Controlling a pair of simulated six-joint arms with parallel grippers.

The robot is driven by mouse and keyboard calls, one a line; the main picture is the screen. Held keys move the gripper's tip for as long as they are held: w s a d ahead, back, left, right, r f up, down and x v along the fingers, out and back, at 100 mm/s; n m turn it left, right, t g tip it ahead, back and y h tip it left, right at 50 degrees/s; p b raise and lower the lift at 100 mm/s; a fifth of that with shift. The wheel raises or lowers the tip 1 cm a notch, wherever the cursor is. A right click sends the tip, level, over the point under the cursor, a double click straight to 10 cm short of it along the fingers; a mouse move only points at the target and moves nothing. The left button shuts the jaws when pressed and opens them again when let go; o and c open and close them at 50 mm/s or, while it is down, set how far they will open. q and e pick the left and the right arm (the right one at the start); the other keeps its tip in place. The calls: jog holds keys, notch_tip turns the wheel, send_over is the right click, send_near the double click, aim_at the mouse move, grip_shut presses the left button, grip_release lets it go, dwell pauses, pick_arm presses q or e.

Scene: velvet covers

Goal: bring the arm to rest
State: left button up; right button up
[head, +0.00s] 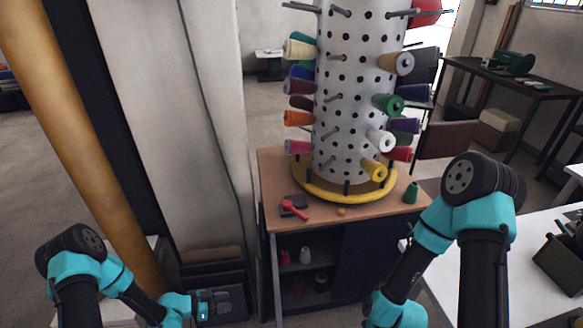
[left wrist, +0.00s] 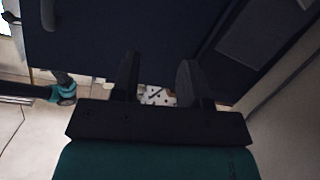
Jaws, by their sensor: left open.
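My left arm comes in at the lower left in the head view. Its left gripper (head: 212,304) is low, left of the cabinet and below the level of its wooden top. In the left wrist view, the left gripper (left wrist: 157,82) has its two dark fingers apart with nothing held between them. A dark panel fills much of the view beyond the fingers. My right arm (head: 440,240) is bent at the lower right in the head view, and its gripper is out of the picture.
A perforated white column (head: 345,100) with coloured thread cones stands on a yellow ring on the cabinet's wooden top (head: 275,170). A red tool (head: 293,208) and a green cone (head: 411,193) lie or stand near it. A white table (head: 480,290) is at right, a wall at left.

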pick_arm(q)
jog(key=s+r+n+g+y, duration=0.2)
jog(key=s+r+n+y, duration=0.1)
jog(key=s+n+y, duration=0.2)
jog(key=s+d+r+n+g+y, duration=0.1)
jog(key=s+r+n+y, duration=0.3)
jog(key=s+n, duration=0.4)
jog(key=shift+s+d+g+y, duration=0.3)
jog(key=shift+s+g+y, duration=0.25)
jog(key=shift+s, duration=0.35)
